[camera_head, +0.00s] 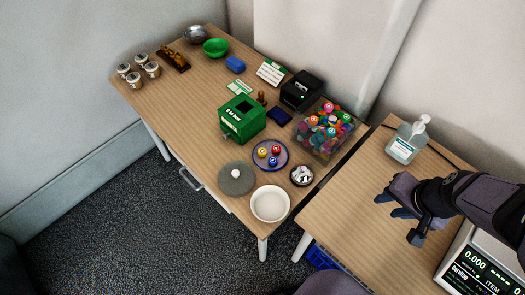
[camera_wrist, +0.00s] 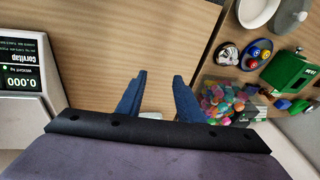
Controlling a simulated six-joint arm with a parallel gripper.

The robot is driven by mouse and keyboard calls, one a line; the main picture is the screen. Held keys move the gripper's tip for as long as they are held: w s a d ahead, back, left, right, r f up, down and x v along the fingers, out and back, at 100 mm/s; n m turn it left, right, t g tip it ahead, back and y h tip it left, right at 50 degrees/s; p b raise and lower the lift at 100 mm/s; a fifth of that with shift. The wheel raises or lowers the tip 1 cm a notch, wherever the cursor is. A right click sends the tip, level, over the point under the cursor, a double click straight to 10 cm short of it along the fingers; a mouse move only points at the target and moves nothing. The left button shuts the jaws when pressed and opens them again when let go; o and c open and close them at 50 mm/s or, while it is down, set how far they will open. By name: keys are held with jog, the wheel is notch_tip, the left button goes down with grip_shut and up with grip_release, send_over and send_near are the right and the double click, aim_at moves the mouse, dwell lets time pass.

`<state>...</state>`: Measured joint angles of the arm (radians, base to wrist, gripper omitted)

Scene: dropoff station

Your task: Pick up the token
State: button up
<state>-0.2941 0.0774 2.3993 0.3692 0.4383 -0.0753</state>
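Three round, ball-like pieces, yellow (camera_head: 263,152), red (camera_head: 276,150) and blue (camera_head: 272,161), sit on a blue-rimmed plate (camera_head: 257,166) on the left table. They look like possible tokens; I cannot tell which piece the task means. The plate also shows at upper right in the wrist view (camera_wrist: 246,62). Many similar coloured pieces fill a clear bin (camera_head: 322,155) behind it. My gripper (camera_head: 393,206) hangs over the right table, well to the right of the plate. In the wrist view its blue fingers (camera_wrist: 159,76) are apart with bare wood between them.
Near the plate are a green box (camera_head: 242,119), a grey disc (camera_head: 226,184) with a white knob, a white bowl (camera_head: 270,208) and a small black bowl (camera_head: 301,175). A sanitizer bottle (camera_head: 405,145) and a scale (camera_head: 482,262) flank my arm. A gap separates the tables.

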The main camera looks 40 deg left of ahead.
jog(key=w+a+t+y, duration=0.1)
jog(key=w+a, duration=0.3)
jog(key=a, duration=0.8)
jog(key=n+t+y+b, duration=0.1)
jog(key=n+t+b, duration=0.25)
jog(key=t, duration=0.35)
send_over(262, 153)
jog(key=s+d, duration=0.3)
jog(key=d, duration=0.1)
notch_tip(262, 153, down, 12)
jog(key=shift+w+f, duration=0.1)
jog(key=shift+t, duration=0.6)
jog(key=s, duration=0.1)
jog(key=s+f, duration=0.1)
jog(key=s, duration=0.1)
jog(key=s+a, duration=0.1)
jog(key=shift+s+f+b, duration=0.2)
jog(key=shift+b, duration=0.1)
jog(key=shift+p+x, duration=1.05)
jog(key=shift+x, duration=2.4)
jog(key=shift+w+f, duration=0.1)
jog(key=shift+f, duration=0.05)
